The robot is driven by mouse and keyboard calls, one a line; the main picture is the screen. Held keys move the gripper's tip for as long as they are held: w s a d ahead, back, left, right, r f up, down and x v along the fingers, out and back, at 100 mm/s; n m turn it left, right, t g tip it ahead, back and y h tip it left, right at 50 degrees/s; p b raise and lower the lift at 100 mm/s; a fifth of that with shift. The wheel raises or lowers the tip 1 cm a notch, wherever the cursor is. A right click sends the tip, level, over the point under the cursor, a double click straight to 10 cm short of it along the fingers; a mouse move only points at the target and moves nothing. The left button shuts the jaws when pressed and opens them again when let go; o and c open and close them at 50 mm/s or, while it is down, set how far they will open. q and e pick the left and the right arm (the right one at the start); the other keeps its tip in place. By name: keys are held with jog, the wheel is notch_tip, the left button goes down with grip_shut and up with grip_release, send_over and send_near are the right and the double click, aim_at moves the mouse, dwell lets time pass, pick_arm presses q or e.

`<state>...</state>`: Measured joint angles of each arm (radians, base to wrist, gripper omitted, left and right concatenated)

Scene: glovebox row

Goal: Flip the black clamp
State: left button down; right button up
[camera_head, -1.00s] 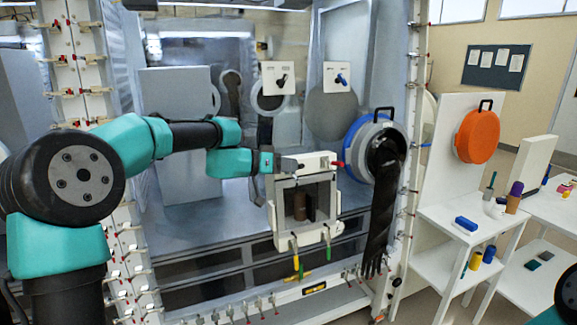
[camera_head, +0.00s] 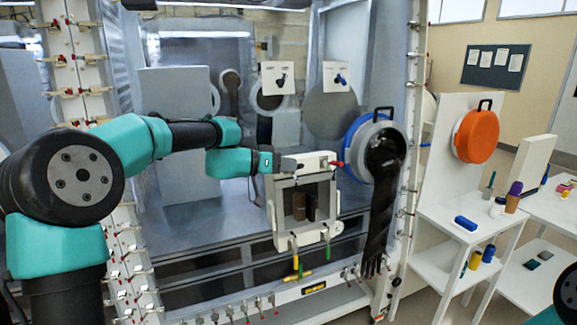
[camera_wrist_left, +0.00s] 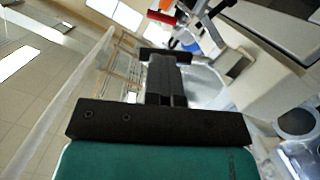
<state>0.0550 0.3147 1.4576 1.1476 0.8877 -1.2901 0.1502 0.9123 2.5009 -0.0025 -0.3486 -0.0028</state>
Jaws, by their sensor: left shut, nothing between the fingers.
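My left gripper (camera_head: 279,162) is at the upper left corner of the small grey box-shaped port on the glovebox front. In the left wrist view its black fingers (camera_wrist_left: 167,70) are shut together with nothing between them. I cannot clearly make out a black clamp; the gripper covers the port's upper left corner. Other clamp handles show on the port: a red handle (camera_head: 338,163) at upper right, a yellow handle (camera_head: 296,264) and a green handle (camera_head: 328,252) below. The red handle also shows in the left wrist view (camera_wrist_left: 162,17). My right gripper is not in view.
The open port (camera_head: 273,215) holds a brown cylinder (camera_head: 299,206) and a dark item. A black glove (camera_head: 380,215) hangs from the round blue-rimmed port on the right. Two switch panels, one with a black knob (camera_head: 282,80), are behind. White shelves (camera_head: 440,215) stand at right.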

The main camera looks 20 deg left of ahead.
pick_arm(q)
jog(key=w+r+v, duration=0.1)
jog(key=r+v, duration=0.1)
jog(key=v, duration=1)
jog(key=shift+a+r, duration=0.3)
jog(key=shift+a, duration=0.25)
jog(key=shift+w+a+r+n, duration=0.35)
jog(key=shift+a+r+n, duration=0.05)
jog(key=shift+n, duration=0.1)
